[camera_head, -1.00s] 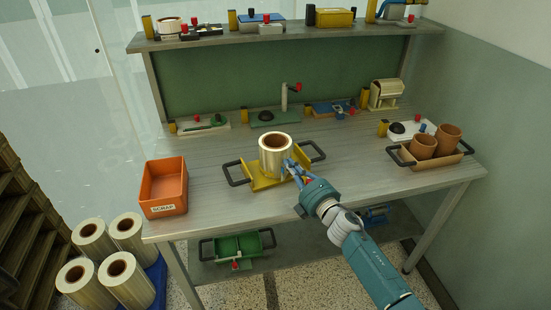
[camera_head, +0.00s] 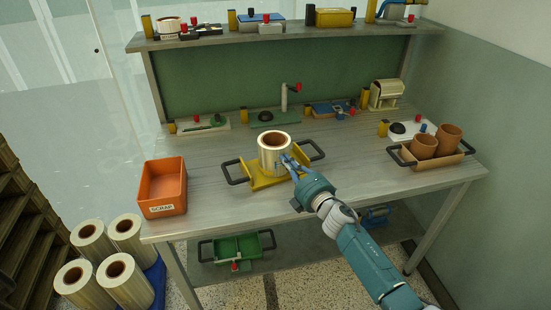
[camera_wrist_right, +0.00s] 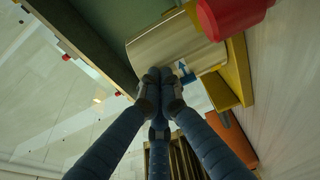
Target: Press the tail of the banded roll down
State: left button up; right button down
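A cream roll with a brown core (camera_head: 274,152) stands upright in the yellow cradle (camera_head: 262,182) on the workbench. My right gripper (camera_head: 287,160) is at the lower right side of the roll. In the right wrist view, the gripper's fingers (camera_wrist_right: 160,78) are drawn together, with their tips at the roll's pale side (camera_wrist_right: 172,48); nothing shows between them. I cannot tell whether they press on it. A small blue patch (camera_wrist_right: 186,73) shows beside the tips. The band and the tail cannot be made out clearly. My left gripper is out of view.
The cradle has dark handles on both sides. An orange scrap bin (camera_head: 163,188) stands at the bench's left end. A brown tray (camera_head: 432,156) with two brown cores is at the right. Small tools line the back.

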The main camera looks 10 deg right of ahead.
jog(key=shift+w+a, duration=0.15)
jog(key=shift+w, duration=0.3)
jog(key=p+v, duration=0.2)
jog(key=v, duration=0.5)
dwell(0.4)
dwell(0.4)
